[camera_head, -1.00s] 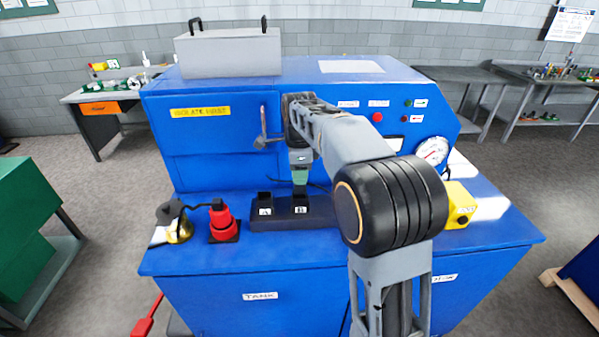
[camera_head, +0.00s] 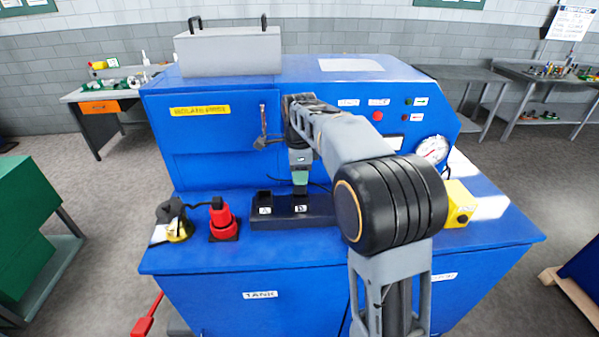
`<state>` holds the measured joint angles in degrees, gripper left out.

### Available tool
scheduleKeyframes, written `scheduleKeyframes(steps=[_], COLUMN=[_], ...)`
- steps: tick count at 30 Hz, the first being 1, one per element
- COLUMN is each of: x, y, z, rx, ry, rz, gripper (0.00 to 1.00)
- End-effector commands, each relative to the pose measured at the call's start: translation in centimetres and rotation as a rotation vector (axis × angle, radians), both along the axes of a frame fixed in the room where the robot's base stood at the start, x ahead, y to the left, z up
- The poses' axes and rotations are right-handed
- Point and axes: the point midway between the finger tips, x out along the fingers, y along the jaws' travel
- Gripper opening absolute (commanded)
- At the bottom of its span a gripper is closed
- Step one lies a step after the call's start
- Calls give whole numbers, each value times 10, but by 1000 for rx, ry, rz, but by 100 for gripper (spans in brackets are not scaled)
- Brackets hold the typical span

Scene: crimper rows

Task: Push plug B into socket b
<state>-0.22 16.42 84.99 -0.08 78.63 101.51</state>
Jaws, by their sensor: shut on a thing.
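The black socket block (camera_head: 325,214) sits on the blue bench top, with white labels A and B on its front. Socket b (camera_head: 300,203) is the one above label B. My gripper (camera_head: 300,164) points down over it and is shut on a green plug (camera_head: 300,180), which I take to be plug B; no letter on it can be read. The plug looks upright. Its dark lower end is at the socket's opening, but I cannot tell whether it is inside or just above. My fingers are small and partly hidden in this view.
A red plug-like part (camera_head: 222,219) and a brass-and-black part (camera_head: 176,222) stand left of the block. A yellow box (camera_head: 459,204) is at the right, behind my arm. The blue machine cabinet (camera_head: 215,140) rises close behind. The bench front is clear.

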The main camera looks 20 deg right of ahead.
Motion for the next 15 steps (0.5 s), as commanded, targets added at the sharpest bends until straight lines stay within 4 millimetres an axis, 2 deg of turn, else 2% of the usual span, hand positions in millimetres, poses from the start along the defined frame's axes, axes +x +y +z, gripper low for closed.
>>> scheduleKeyframes(steps=[15], x=[0], y=[0], z=[-14], rx=[0], ry=[1], rz=[0], gripper=[5])
